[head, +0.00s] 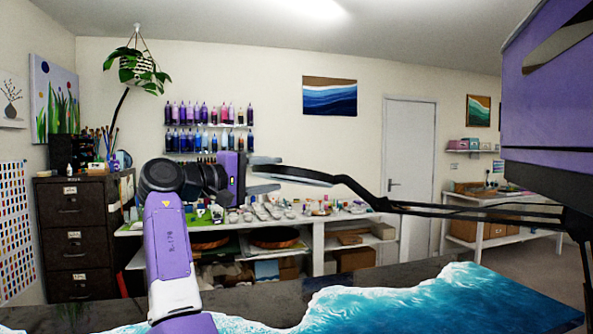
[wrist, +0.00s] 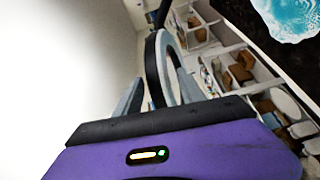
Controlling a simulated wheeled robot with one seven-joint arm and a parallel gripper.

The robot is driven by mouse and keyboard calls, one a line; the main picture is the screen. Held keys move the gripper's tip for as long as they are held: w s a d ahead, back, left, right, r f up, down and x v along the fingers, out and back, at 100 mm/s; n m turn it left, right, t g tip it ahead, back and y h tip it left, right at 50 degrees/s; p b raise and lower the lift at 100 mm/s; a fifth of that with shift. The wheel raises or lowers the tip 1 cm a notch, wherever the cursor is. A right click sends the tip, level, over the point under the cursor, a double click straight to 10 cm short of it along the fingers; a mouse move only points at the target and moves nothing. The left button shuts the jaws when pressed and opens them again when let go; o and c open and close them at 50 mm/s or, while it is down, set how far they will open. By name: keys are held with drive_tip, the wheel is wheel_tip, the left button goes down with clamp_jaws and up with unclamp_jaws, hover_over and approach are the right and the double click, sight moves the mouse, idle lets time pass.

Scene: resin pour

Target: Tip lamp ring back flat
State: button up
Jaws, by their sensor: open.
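The lamp ring (head: 298,175) is seen nearly edge-on in the head view, pale below with a dark rim, its left end a little higher than its right. It hangs on a black jointed lamp arm (head: 362,192). My gripper (head: 264,175) is open, with one grey finger above the ring's left end and one below. In the wrist view the ring (wrist: 164,68) rises ahead of my gripper (wrist: 160,98) and passes between the spread fingers. I cannot tell whether either finger touches it.
A table with a blue-and-white resin wave (head: 400,299) spans the foreground below. The black lamp arm runs right across open air. Behind are a workbench with cups (head: 300,211), bottle shelves (head: 205,126) and a dark drawer cabinet (head: 80,235). Air above the table is free.

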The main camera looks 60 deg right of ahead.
sight(290, 172)
drive_tip(key=shift+p+x, duration=0.5)
drive_tip(key=shift+x, duration=2.6)
clamp_jaws()
